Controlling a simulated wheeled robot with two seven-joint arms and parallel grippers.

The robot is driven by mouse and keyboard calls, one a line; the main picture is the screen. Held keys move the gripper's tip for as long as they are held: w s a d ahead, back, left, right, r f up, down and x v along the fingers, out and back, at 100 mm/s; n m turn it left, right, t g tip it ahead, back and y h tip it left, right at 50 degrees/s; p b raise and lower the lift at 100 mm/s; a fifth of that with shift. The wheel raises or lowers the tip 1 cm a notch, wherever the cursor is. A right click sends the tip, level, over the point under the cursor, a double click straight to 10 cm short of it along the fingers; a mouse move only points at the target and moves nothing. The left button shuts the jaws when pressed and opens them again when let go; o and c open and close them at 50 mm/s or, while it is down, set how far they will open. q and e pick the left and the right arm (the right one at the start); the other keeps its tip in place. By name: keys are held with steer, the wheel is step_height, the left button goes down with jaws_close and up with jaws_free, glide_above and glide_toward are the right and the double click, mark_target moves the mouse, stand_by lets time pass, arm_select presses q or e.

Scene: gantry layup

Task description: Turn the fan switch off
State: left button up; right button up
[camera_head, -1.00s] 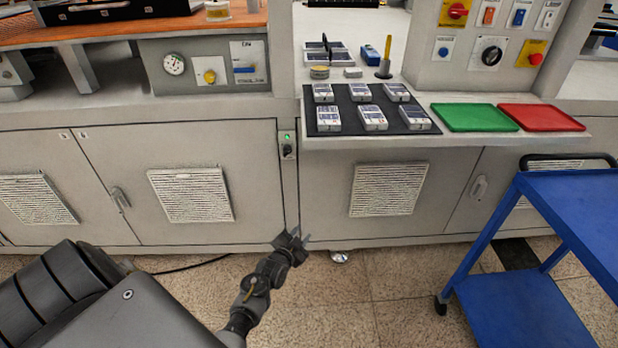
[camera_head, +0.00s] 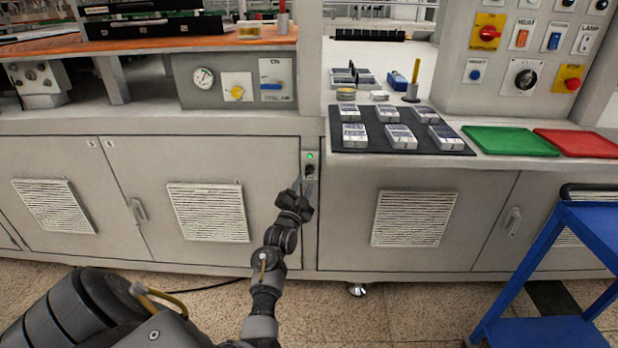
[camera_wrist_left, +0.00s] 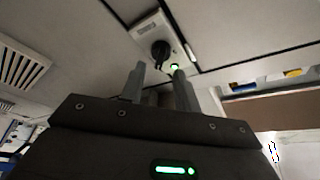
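A small switch plate (camera_head: 311,157) with a lit green lamp and a dark knob is on the narrow post between the cabinet doors. I cannot read a fan label on it. In the left wrist view, the plate's black knob (camera_wrist_left: 160,50) lies beyond the gap between my fingers, beside a bright lamp (camera_wrist_left: 174,66). My left gripper (camera_head: 304,186) is just below the plate, pointing up at it. Its fingers (camera_wrist_left: 158,80) are apart with nothing between them; contact with the knob is not visible. My right gripper is out of view.
An upper-right panel (camera_head: 545,65) carries rocker switches, a dial and red knobs. A counter holds a black mat (camera_head: 352,146) with several small boxes, a green tray (camera_head: 510,141) and a red tray (camera_head: 575,143). A blue cart (camera_head: 540,240) stands at right. Cabinet fronts surround the post.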

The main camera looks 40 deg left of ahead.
mark_target(309, 174)
arm_select(q)
steer(key=x, duration=0.5)
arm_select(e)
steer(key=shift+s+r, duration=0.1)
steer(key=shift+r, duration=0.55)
